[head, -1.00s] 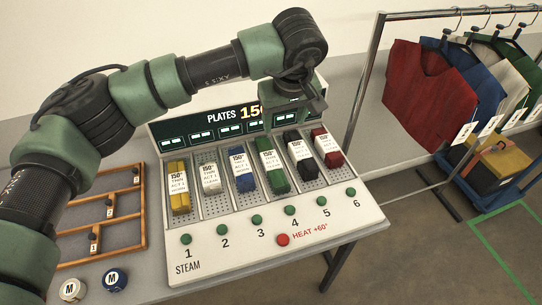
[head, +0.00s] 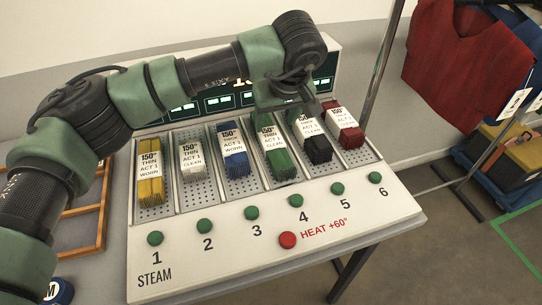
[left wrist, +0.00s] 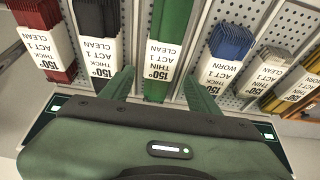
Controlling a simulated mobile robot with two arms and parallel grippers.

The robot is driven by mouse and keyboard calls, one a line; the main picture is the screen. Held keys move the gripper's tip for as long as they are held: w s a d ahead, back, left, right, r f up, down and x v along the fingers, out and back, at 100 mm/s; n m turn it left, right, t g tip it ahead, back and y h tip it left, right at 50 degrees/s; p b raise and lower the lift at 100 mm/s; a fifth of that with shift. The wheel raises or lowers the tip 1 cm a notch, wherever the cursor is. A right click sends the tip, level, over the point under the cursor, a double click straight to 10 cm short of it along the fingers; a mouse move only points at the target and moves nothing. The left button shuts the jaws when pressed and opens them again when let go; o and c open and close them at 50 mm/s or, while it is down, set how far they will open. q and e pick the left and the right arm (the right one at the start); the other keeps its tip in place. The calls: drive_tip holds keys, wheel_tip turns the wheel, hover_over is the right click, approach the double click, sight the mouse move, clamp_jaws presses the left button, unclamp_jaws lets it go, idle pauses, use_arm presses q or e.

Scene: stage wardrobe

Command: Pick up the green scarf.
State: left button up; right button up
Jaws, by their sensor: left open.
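The green scarf (head: 278,158) lies folded in the fourth slot of the steam unit, with a white label reading 150°, THIN, ACT 1, CLEAN. In the left wrist view, the green scarf (left wrist: 175,25) lies between the two open green fingers of my left gripper (left wrist: 160,92), one on each side. The fingers do not visibly touch it. My right gripper is not in view.
The blue scarf (head: 237,163) and black scarf (head: 317,147) lie in the neighbouring slots, close to the fingers. Yellow, white and red scarves fill other slots. The red heat button (head: 288,240) is in front. A red garment (head: 468,65) hangs at right.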

sight(271, 138)
use_arm(q)
drive_tip(key=shift+f, duration=0.5)
drive_tip(key=p+x, duration=0.1)
drive_tip(key=x, duration=0.6)
drive_tip(key=shift+w+a+f+p, duration=0.1)
drive_tip(key=shift+f+p, duration=0.1)
drive_tip(key=shift+p, duration=0.2)
drive_tip(key=c, duration=1.2)
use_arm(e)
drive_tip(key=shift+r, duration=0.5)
use_arm(q)
drive_tip(key=shift+r, duration=0.1)
